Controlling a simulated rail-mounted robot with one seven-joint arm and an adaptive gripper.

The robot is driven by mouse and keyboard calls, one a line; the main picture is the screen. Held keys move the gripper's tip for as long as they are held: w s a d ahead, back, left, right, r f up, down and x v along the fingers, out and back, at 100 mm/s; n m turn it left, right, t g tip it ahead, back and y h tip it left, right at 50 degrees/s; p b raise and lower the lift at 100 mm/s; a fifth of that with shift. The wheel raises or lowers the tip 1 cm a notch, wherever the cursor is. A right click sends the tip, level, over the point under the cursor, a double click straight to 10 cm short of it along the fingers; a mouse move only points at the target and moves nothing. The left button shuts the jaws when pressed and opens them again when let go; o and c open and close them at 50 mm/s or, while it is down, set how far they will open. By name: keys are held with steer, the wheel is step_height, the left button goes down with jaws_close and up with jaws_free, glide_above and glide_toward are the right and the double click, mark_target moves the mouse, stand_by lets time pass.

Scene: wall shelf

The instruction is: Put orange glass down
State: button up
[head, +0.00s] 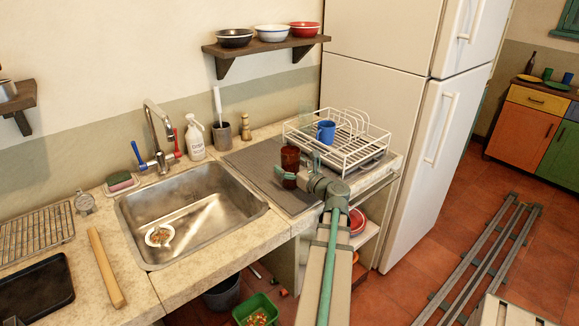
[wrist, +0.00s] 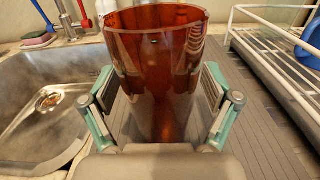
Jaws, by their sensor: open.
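The orange glass (head: 290,158) is a tall, see-through amber-brown tumbler. In the head view it stands upright on the grey drying mat (head: 248,163), right of the sink. In the wrist view the glass (wrist: 155,65) fills the middle, with its open rim at the top. My gripper (head: 292,180) is low at the glass, with one finger on each side of it. In the wrist view the gripper (wrist: 160,108) is open around the glass, with a small gap seen at the fingers. The base of the glass is hidden behind the gripper body.
The white dish rack (head: 370,150) with a blue mug (head: 325,132) stands close behind and right of the glass. The sink (head: 190,205) lies to the left. A utensil cup (head: 222,135) and a soap bottle (head: 195,138) stand along the wall. The mat's left part is clear.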

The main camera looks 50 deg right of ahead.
steer(key=shift+s+a, duration=0.1)
steer(key=shift+s, duration=0.25)
steer(key=b+v, duration=0.1)
steer(key=v, duration=1)
steer(key=shift+s+a+b, duration=0.1)
steer(key=shift+s+b, duration=0.05)
steer(key=shift+b, duration=0.2)
